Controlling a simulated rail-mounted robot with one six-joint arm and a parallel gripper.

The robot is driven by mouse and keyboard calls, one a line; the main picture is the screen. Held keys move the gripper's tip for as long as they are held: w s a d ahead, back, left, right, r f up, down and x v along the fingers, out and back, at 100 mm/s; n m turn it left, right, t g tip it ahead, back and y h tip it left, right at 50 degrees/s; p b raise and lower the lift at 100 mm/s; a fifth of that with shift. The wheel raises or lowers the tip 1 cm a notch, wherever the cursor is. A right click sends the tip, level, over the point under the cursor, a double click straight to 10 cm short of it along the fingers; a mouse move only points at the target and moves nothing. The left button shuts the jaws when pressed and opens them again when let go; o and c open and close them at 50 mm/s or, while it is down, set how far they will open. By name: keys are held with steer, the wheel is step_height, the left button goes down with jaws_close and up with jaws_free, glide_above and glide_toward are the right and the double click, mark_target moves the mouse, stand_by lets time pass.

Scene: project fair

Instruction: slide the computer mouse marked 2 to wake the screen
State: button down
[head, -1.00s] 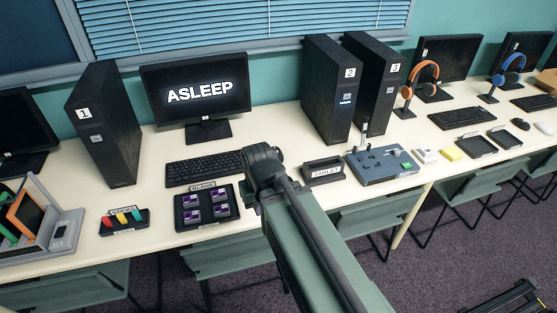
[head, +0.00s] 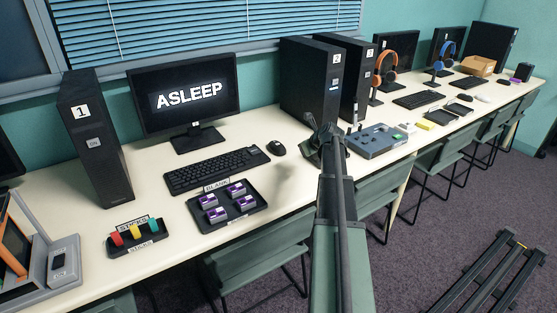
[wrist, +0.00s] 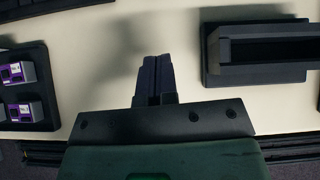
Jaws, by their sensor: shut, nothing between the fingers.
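A small black computer mouse (head: 276,148) lies on the table just right of the black keyboard (head: 215,170) in the head view. No number can be read on it. The monitor (head: 190,95) behind the keyboard reads ASLEEP. In the wrist view my gripper (wrist: 158,62) is shut and empty, its fingers together over bare tabletop, between the purple-block tray and a black stand. In the head view my arm hides the fingers, and its end is to the right of the mouse and apart from it. The mouse cannot be made out in the wrist view.
Tower 2 (head: 308,92) stands behind my arm's end, and tower 1 (head: 95,140) stands left of the monitor. The tray (wrist: 42,80) with purple blocks is left of my fingers. The black stand (wrist: 212,62) is close on their right. Bare table lies around the mouse.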

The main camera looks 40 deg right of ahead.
mark_target(283, 148)
steer(key=shift+w+d+f+m+b, duration=0.3)
steer(key=shift+d+f+m+b, duration=0.1)
steer(key=shift+m, duration=0.1)
steer(key=b+x, duration=0.7)
steer(key=x, duration=0.3)
steer(key=shift+s+f, duration=0.1)
steer(key=shift+f, duration=0.05)
steer(key=w, duration=0.1)
steer(key=w+r, duration=0.1)
steer(key=w, duration=0.1)
steer(key=shift+p, duration=0.35)
steer(key=shift+w, duration=0.35)
steer(key=w, duration=0.4)
steer(key=shift+d, duration=0.2)
steer(key=shift+s, duration=0.1)
